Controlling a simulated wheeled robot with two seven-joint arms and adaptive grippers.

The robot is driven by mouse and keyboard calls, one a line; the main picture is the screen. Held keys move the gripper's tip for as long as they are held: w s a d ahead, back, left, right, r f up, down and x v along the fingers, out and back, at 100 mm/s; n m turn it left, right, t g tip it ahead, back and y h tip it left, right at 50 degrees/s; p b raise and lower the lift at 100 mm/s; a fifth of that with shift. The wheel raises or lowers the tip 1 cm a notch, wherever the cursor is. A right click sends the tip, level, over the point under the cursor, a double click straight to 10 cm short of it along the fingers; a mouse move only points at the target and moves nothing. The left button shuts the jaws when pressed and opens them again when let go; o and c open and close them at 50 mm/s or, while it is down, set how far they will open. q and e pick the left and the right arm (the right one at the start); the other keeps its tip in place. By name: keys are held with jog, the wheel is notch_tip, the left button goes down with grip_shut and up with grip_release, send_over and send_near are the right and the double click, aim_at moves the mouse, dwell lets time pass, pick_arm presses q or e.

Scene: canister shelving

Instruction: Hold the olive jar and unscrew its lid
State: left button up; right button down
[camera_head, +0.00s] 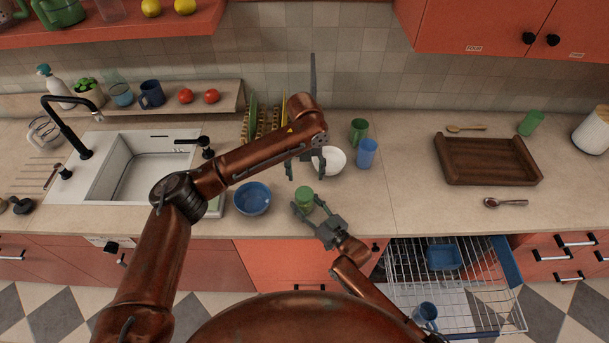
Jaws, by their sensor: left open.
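A small green jar (305,201), which I take to be the olive jar, is near the front edge of the counter, left of the middle of the counter. Its lid (304,192) is on top. My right gripper (306,207) comes from the lower right, with its fingers on both sides of the jar's body. My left gripper (305,170) is open and empty.
A blue bowl (252,198) stands left of the jar. A green cup (358,131) and a blue cup (367,153) stand to the right. A wooden tray (440,155) is farther right. An open wire drawer (478,310) juts out below the counter.

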aim_at(304, 192)
pick_arm(q)
jog(key=shift+s+a+f, duration=0.15)
jog(key=shift+s, duration=0.25)
jog(key=shift+s+f, duration=0.1)
jog(key=shift+f, duration=0.2)
notch_tip(304, 192, down, 7)
jog(key=shift+a+f, duration=0.1)
jog(key=shift+f, duration=0.05)
